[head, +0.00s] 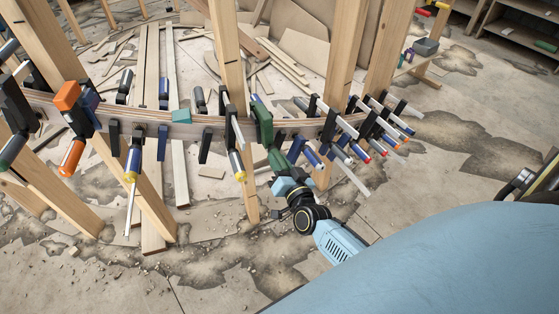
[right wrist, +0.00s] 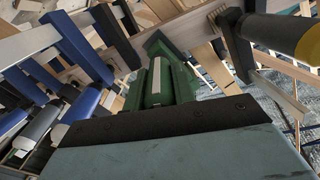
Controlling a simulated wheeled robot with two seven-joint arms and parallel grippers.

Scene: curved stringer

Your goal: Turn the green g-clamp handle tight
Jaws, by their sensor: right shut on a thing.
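The green g-clamp (head: 263,124) sits on the curved laminated wooden stringer, just right of a wooden post. Its green handle (head: 277,159) points down and toward me. My right gripper (head: 283,174) is shut on the lower end of this handle, with the arm reaching in from below right. In the right wrist view the green handle (right wrist: 165,85) stands just beyond the dark gripper edge, and the fingers' contact with it is mostly hidden. My left gripper is in neither view.
A yellow-and-black clamp handle (right wrist: 290,38) is close on the right of the wrist view. Blue-handled clamps (head: 311,155) crowd the right side. The curved stringer (head: 170,121) carries several other clamps. An orange clamp (head: 70,157) hangs at the left. Cracked floor lies open below.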

